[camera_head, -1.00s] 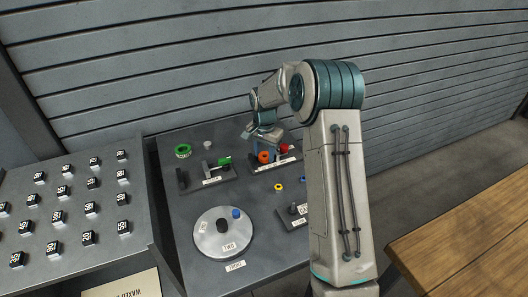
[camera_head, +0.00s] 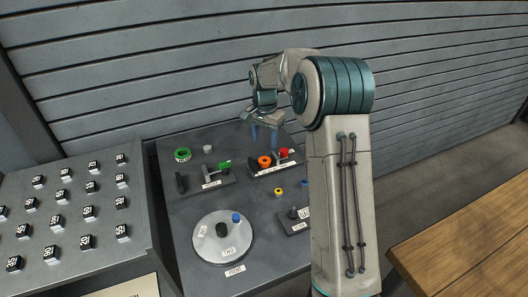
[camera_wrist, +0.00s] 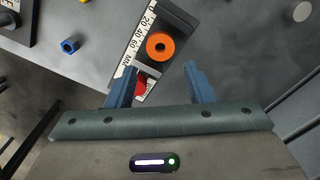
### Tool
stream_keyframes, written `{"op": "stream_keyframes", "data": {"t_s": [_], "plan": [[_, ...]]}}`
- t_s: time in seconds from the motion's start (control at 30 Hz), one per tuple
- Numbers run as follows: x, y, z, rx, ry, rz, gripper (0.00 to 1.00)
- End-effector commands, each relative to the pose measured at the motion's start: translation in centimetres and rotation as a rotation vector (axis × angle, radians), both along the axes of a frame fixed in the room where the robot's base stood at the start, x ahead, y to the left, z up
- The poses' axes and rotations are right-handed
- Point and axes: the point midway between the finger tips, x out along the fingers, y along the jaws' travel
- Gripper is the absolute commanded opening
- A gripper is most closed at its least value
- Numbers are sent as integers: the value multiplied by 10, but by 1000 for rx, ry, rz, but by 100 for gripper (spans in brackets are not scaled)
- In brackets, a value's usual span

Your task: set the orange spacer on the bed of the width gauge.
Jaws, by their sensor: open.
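In the wrist view the spacer (camera_wrist: 150,50) rests beside the white millimetre scale (camera_wrist: 126,48), with the gauge's grey bar and red part (camera_wrist: 143,87) nearby. My gripper (camera_head: 264,135) is above the gauge, with its two blue fingers apart and nothing between them. In the wrist view the open fingers (camera_wrist: 160,73) are clear of the spacer.
Left of the gauge stand another fixture with a green part (camera_head: 225,164) and a green ring (camera_head: 183,154). A round grey plate (camera_head: 212,252) with black and blue pieces is nearer. A yellow ring (camera_head: 279,191) and a small blue piece (camera_wrist: 70,45) lie loose beside the gauge.

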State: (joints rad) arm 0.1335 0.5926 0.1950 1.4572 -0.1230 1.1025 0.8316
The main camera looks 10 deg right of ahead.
Motion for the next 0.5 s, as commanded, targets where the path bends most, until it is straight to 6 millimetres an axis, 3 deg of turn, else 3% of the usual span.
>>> {"op": "stream_keyframes", "data": {"t_s": [0.1,0.33,0.5], "plan": [[0,1,21,1,-2,0,48],[-3,1,43,-1,-2,7,48],[-27,3,63,-13,-23,71,48]]}}
